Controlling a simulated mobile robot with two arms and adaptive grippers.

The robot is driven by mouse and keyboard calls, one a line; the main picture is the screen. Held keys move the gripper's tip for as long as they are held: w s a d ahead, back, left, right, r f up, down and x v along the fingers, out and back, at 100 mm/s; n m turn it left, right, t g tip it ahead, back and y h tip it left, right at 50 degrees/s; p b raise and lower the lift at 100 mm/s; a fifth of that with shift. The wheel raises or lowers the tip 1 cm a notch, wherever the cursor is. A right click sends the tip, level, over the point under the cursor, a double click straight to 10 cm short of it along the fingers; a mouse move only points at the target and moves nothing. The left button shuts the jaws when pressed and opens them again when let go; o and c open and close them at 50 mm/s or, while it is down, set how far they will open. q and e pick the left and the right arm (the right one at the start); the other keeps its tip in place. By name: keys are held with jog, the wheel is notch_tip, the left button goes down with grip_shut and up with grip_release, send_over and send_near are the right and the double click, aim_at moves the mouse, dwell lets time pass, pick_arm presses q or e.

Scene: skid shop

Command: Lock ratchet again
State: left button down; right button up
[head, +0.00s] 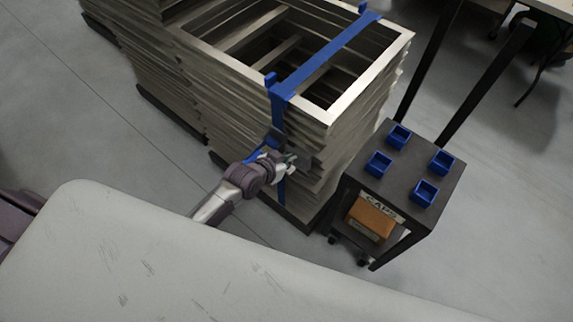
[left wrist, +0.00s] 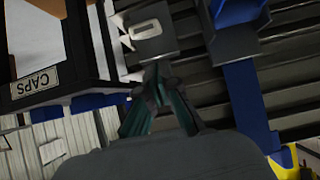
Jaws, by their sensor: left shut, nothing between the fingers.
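A blue strap (head: 325,55) runs over the top of a tall stack of wooden frames (head: 215,85) and down its near side. The dark ratchet (head: 274,140) sits on the strap at the side of the stack, partly hidden by my gripper. My left gripper (head: 290,162) is shut and empty beside the ratchet. In the left wrist view the shut fingertips (left wrist: 157,75) are just below a grey ratchet plate with a slot (left wrist: 148,35). The blue strap (left wrist: 243,95) hangs to the right there. Whether the fingers touch the plate I cannot tell. My right gripper is not in view.
A black cart (head: 405,180) with several blue bins stands close to the right of the stack. A cardboard box (head: 372,218) and a CAPS label (left wrist: 35,82) are on its lower part. Open grey floor (head: 80,120) lies left of the stack.

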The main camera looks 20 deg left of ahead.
pick_arm(q)
jog(key=shift+s+a+f, duration=0.1)
jog(key=shift+s+f, duration=0.2)
jog(key=shift+f, duration=0.25)
jog(key=shift+s+a+f, duration=0.1)
jog(key=shift+s+f, duration=0.15)
jog(key=shift+f, duration=0.25)
